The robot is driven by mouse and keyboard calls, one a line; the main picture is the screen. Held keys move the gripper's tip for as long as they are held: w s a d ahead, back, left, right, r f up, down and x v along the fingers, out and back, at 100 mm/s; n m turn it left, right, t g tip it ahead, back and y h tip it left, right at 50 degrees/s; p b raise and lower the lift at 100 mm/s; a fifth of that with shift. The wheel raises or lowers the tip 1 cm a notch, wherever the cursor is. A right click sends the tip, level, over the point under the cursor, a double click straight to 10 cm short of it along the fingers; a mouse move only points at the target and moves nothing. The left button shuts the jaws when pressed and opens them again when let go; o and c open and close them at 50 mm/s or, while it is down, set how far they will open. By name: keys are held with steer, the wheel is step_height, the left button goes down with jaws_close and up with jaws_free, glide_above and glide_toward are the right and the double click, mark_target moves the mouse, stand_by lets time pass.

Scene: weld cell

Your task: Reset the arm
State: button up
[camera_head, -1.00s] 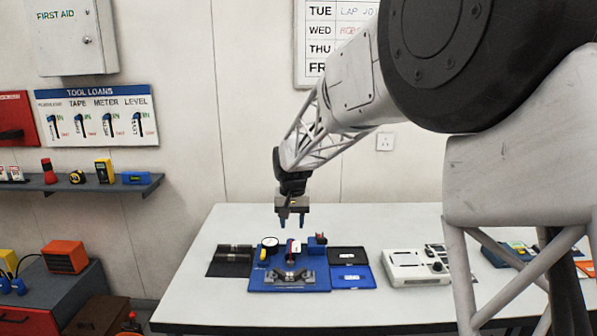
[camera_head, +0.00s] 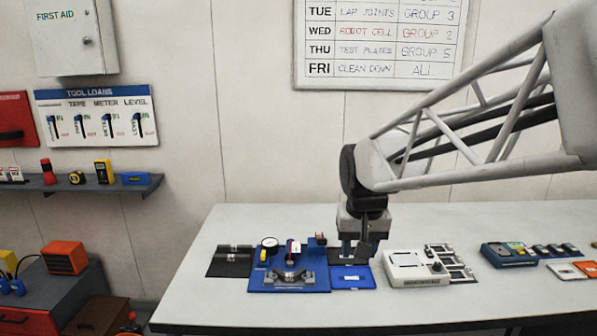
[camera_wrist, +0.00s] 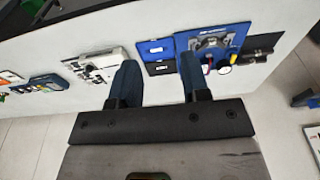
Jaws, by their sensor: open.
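My gripper (camera_head: 356,250) hangs above the white table (camera_head: 230,300), near the black and blue trays to the right of the blue fixture board. In the wrist view its two blue fingers (camera_wrist: 158,85) stand apart with nothing between them. The blue fixture board (camera_head: 318,282) carries a metal clamp block (camera_head: 289,278) and a round dial gauge (camera_head: 269,243). The blue tray (camera_head: 362,282) lies just below my gripper in the head view, and the gripper partly covers the black tray behind it.
A white machine (camera_head: 408,268) stands right of the trays, with a blue-grey case (camera_head: 507,256) farther right. A black plate (camera_head: 226,264) lies left of the board. A shelf (camera_head: 80,187) with tools and an orange box (camera_head: 64,257) are at left. The table's front strip is clear.

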steer(key=s+d+f, duration=0.2)
steer(key=s+d, duration=0.1)
steer(key=s, duration=0.8)
steer(key=s+d+f, duration=0.2)
steer(key=s+d, duration=0.1)
steer(key=s, duration=0.7)
steer(key=shift+s+d+t, duration=0.15)
steer(key=shift+s+t, duration=0.2)
steer(key=shift+t, duration=0.05)
stand_by(0.8)
